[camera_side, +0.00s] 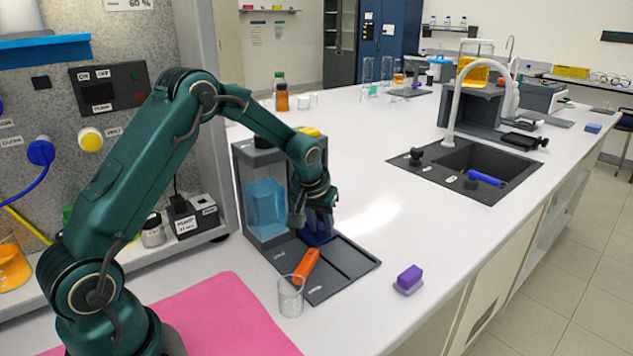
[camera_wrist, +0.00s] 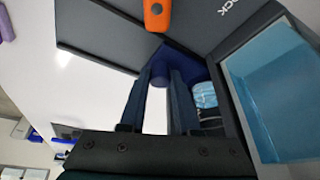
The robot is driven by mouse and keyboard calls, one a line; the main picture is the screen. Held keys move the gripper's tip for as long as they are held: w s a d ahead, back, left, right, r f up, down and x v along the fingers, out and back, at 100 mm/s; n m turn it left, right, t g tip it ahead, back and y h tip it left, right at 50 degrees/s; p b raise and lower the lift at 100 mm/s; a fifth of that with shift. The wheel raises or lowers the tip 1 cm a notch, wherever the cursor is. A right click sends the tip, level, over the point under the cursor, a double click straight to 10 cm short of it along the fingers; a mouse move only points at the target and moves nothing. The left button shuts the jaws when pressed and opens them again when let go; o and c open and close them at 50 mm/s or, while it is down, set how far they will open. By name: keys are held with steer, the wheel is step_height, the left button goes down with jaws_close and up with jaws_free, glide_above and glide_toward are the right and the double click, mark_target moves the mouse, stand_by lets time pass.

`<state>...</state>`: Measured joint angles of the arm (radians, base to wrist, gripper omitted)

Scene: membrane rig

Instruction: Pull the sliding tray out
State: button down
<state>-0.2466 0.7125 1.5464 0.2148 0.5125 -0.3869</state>
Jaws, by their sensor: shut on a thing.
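A dark grey rig (camera_side: 240,180) with a blue-tinted tank window (camera_side: 266,210) stands on the bench, with a flat dark plate (camera_side: 345,270) in front of it. The dark blue part that looks like the sliding tray (camera_side: 318,240) is low at the rig's front; it also shows in the wrist view (camera_wrist: 192,62). My gripper (camera_side: 312,212) is down against it.
An orange lever (camera_side: 306,265) lies on the plate, near partly visible lettering. A clear beaker (camera_side: 290,298) stands close to the plate's front-left corner. A purple block (camera_side: 408,280) is to the right.

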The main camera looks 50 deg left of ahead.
steer(key=d, duration=1.1)
steer(key=shift+d, duration=0.3)
steer(key=c, duration=0.6)
jaws_free()
steer(key=shift+v, duration=2.6)
steer(key=shift+r, duration=0.1)
steer(key=shift+r, duration=2.4)
steer(key=shift+a+r, duration=0.1)
